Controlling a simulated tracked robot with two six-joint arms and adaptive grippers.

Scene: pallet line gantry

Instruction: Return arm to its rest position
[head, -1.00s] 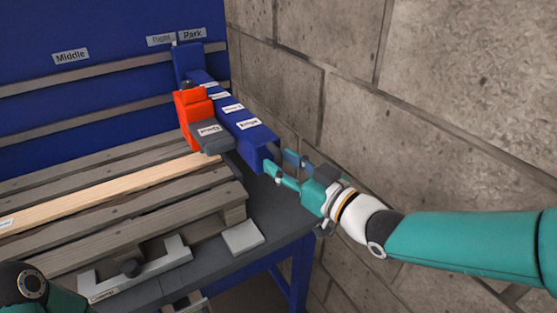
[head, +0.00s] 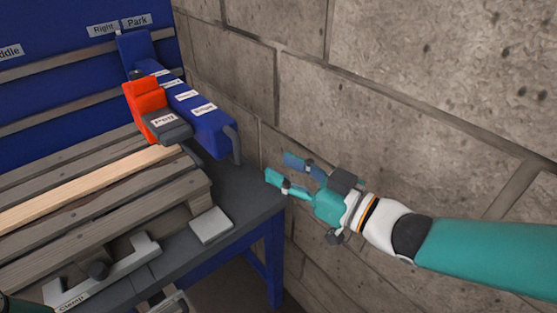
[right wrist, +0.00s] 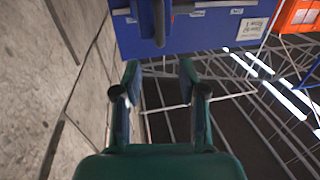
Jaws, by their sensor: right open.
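My right gripper (head: 283,169) is open and empty, in front of the block wall and to the right of the blue gantry beam (head: 205,118). A gap shows between its fingers and the dark handle (head: 235,146) on the beam's near end. In the right wrist view the two fingers (right wrist: 160,72) stand apart with nothing between them. The handle (right wrist: 158,18) hangs from the blue beam beyond them. My left gripper is not in view; only a sliver of my left arm shows at the lower left edge.
The block wall (head: 420,70) stands close on the right. An orange-red and grey carriage (head: 148,108) sits beside the beam, above the pallet (head: 150,200). A clamp (head: 105,272) and a light square plate (head: 211,225) are on the dark bench top (head: 245,190).

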